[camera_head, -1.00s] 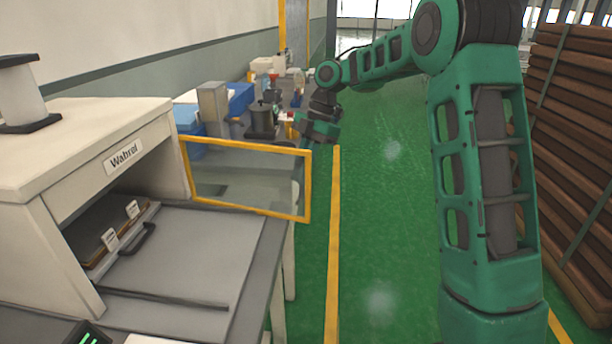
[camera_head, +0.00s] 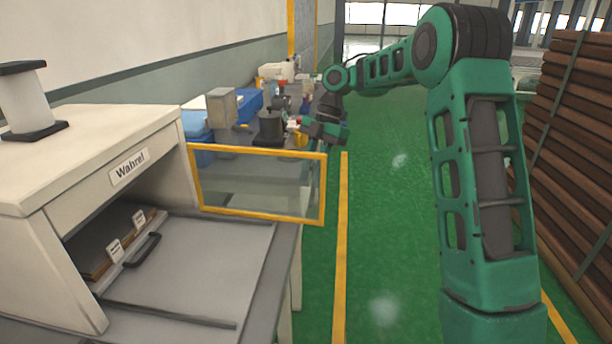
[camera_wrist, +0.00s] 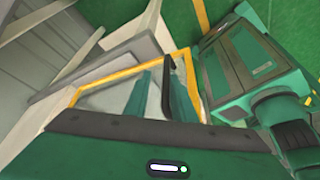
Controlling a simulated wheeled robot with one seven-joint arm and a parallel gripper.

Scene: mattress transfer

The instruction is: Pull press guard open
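The press guard (camera_head: 257,184) is a clear panel in a yellow frame. In the head view it stands swung out from the right side of the press (camera_head: 70,150), across the worktop's far side. My gripper (camera_head: 322,130) is at the upper right, by the guard's free end. In the wrist view, the guard's yellow frame (camera_wrist: 118,77) lies close to the gripper. A dark upright bar, like a handle (camera_wrist: 167,88), shows between two teal, finger-like shapes. Whether the fingers are closed on it is not clear.
The press opening holds a tray with a black handle (camera_head: 143,250). A bench with boxes and tools (camera_head: 270,110) lies beyond the guard. Stacked brown slabs (camera_head: 575,150) stand at the right.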

